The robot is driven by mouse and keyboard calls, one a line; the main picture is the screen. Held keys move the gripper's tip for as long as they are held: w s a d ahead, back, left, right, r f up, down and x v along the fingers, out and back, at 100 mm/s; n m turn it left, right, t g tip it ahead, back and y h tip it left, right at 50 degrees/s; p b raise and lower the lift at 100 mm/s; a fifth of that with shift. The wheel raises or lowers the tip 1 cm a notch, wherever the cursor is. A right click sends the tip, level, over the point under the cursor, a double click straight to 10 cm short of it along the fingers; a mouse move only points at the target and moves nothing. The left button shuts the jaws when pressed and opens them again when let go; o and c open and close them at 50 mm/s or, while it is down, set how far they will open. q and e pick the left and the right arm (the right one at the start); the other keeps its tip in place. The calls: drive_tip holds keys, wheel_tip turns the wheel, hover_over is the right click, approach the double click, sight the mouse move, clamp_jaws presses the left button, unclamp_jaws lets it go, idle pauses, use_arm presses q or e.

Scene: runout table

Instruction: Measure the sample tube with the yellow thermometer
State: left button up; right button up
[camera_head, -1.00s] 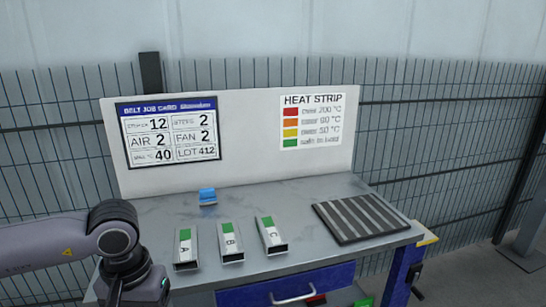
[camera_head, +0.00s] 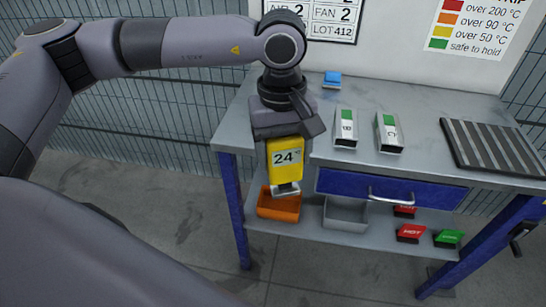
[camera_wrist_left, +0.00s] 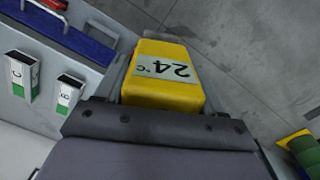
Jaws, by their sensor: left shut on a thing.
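My left gripper (camera_head: 287,137) is shut on the yellow thermometer (camera_head: 285,158). The thermometer hangs upright below it, past the table's left front edge, with its display reading 24 °C and a pale metal end at the bottom. It also shows in the left wrist view (camera_wrist_left: 165,90). Short silver rectangular tubes with green patches lie on the table: tube B (camera_head: 345,137) and tube C (camera_head: 389,140), to the right of the gripper. They also show in the left wrist view as B (camera_wrist_left: 67,94) and C (camera_wrist_left: 18,77). Tube A is not visible now. My right gripper is out of view.
A small blue block (camera_head: 331,80) and a dark ribbed mat (camera_head: 490,148) lie on the table. Below are a blue drawer (camera_head: 345,184) and a lower shelf with an orange bin (camera_head: 279,208), a grey bin (camera_head: 345,216), red blocks (camera_head: 410,232) and a green one (camera_head: 448,238).

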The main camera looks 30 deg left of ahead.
use_arm(q)
drive_tip(key=s+d+r+n, duration=0.35)
drive_tip(key=r+n, duration=0.35)
drive_tip(key=n, duration=0.3)
drive_tip(key=s+d+r+n+b, duration=0.1)
drive_tip(key=s+d+r+n, duration=0.35)
drive_tip(key=n, duration=0.65)
drive_tip(key=s+d+r+n, duration=0.2)
drive_tip(key=d+r+n, duration=0.3)
drive_tip(key=r+n, duration=0.4)
drive_tip(key=w+a+f+m, duration=0.3)
drive_tip(key=f+m, duration=0.3)
drive_tip(key=m, duration=0.3)
drive_tip(key=w+a+f+m, duration=0.3)
drive_tip(key=a+f+m, duration=0.2)
drive_tip(key=m, duration=0.4)
drive_tip(key=w+a+f+m+p, duration=0.1)
drive_tip(key=w+a+f+m, duration=0.3)
drive_tip(key=f+m, duration=0.3)
drive_tip(key=shift+f+m+y, duration=0.3)
drive_tip(key=shift+f+m, duration=0.05)
drive_tip(key=shift+m, duration=0.65)
drive_tip(key=a+f+m, duration=0.5)
drive_tip(key=f+m, duration=0.2)
drive_tip(key=m, duration=0.3)
drive_tip(key=shift+s+a+f+m, duration=0.15)
drive_tip(key=shift+s+f+m, duration=0.1)
drive_tip(key=shift+m, duration=0.15)
drive_tip(key=shift+r, duration=0.1)
